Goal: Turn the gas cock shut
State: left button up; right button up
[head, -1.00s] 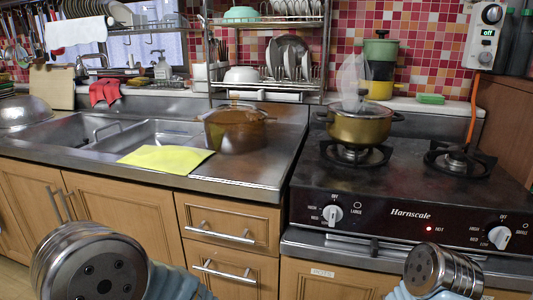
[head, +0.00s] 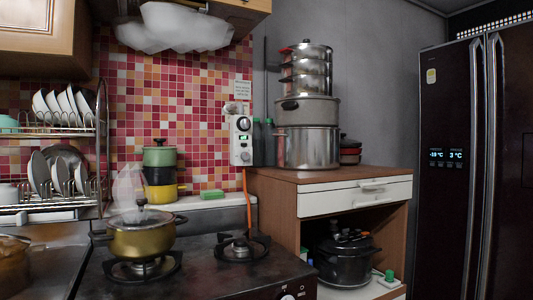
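A white wall box (head: 240,140) hangs on the tiled wall behind the stove, with a dark round dial near its top, a small lit green display and a lower knob. An orange hose (head: 248,200) runs down from it toward the stove. I take this unit to be the gas cock; its handle position is too small to tell. Neither of my grippers shows in the head view.
The stove (head: 190,265) holds a steaming gold pot (head: 141,235) on its left burner; the right burner (head: 241,248) is bare. A wooden cabinet (head: 330,183) with stacked steel pots (head: 307,148) stands right of the box, and a dark fridge (head: 450,200) farther right.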

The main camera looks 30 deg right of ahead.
aim_at(244, 123)
jog(key=z, duration=0.85)
jog(key=l+u, duration=0.1)
jog(key=l, duration=0.45)
